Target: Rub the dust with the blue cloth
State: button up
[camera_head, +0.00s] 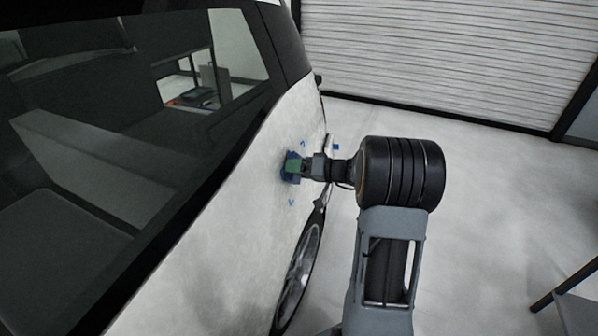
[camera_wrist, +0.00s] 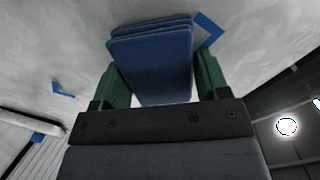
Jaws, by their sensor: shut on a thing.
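The blue cloth (camera_wrist: 152,62) is a folded stack held between the two green fingers of my gripper (camera_wrist: 155,85) in the wrist view. In the head view my gripper (camera_head: 297,166) is at the white car's side panel (camera_head: 255,180), and the cloth (camera_head: 287,166) shows as a small blue patch at the panel. The cloth appears to be against or very near the panel; exact contact cannot be told. The panel has grey, mottled smudges that look like dust. Small blue corner marks (camera_wrist: 208,33) sit on the panel around the cloth, with another blue mark (camera_wrist: 63,90) to the left.
The car's dark side window (camera_head: 130,110) fills the left of the head view. A wheel (camera_head: 300,265) is below the panel. A white roller door (camera_head: 450,60) stands at the back. The pale floor (camera_head: 500,200) to the right is mostly clear, with a dark-framed object (camera_head: 575,285) at the lower right.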

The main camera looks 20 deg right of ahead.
jog(key=shift+w+d+b, duration=0.75)
jog(key=shift+w+d, duration=0.45)
jog(key=shift+d, duration=0.1)
jog(key=shift+f+b, duration=0.15)
jog(key=shift+b, duration=0.45)
jog(key=shift+a, duration=0.1)
jog(key=shift+s+a+b, duration=0.6)
jog(key=shift+a+b, duration=0.05)
jog(key=shift+b, duration=0.45)
jog(key=shift+s+a+b, duration=0.7)
jog(key=shift+s+a, duration=0.05)
jog(key=shift+s, duration=0.05)
jog(key=b+v, duration=0.1)
jog(key=v, duration=0.5)
